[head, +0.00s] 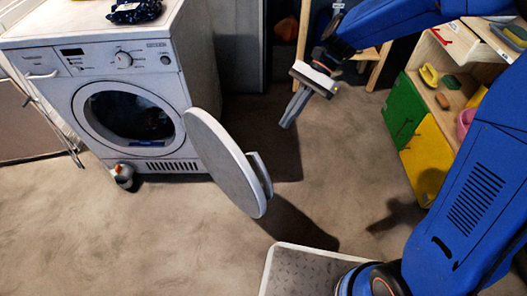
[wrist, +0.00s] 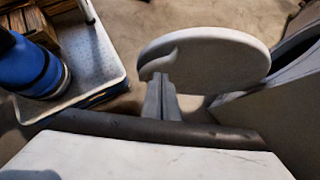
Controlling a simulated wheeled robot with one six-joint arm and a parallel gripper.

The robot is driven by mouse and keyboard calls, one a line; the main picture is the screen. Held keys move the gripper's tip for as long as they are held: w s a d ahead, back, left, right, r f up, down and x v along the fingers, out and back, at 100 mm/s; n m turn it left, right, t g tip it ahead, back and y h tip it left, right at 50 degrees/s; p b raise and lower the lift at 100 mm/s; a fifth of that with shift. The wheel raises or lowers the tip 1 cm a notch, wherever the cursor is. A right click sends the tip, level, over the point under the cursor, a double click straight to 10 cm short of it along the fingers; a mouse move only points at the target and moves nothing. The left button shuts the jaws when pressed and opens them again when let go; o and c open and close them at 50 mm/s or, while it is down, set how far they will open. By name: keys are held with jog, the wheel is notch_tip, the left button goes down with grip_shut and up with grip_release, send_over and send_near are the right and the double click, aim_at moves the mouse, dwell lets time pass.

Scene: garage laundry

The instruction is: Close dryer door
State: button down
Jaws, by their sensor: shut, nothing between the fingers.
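The white dryer (head: 118,85) stands at the left in the head view, with its round dark opening (head: 128,118) exposed. Its round grey door (head: 222,160) is swung wide open, standing out from the front, with a handle (head: 260,174) on its right-hand side. My gripper (head: 287,122) is shut and empty, to the right of the door and above the floor, apart from it in the head view. In the wrist view the shut fingers (wrist: 160,101) appear in front of the door (wrist: 215,58); whether they touch cannot be told.
A dark patterned cloth (head: 134,11) lies on the dryer. A small bottle-like item (head: 122,175) is on the floor by its base. A wooden shelf unit with green (head: 403,108) and yellow (head: 425,160) panels stands at the right.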

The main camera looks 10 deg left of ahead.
aim_at(250, 165)
jog(key=x, duration=0.4)
jog(key=r+x, duration=0.1)
jog(key=x, duration=0.3)
jog(key=s+a+x, duration=0.1)
jog(key=x, duration=0.3)
jog(key=shift+s+a+r, duration=0.15)
jog(key=shift+s, duration=0.05)
jog(key=shift+s+a, duration=0.25)
jog(key=shift+s, duration=0.1)
jog(key=shift+s+a, duration=0.1)
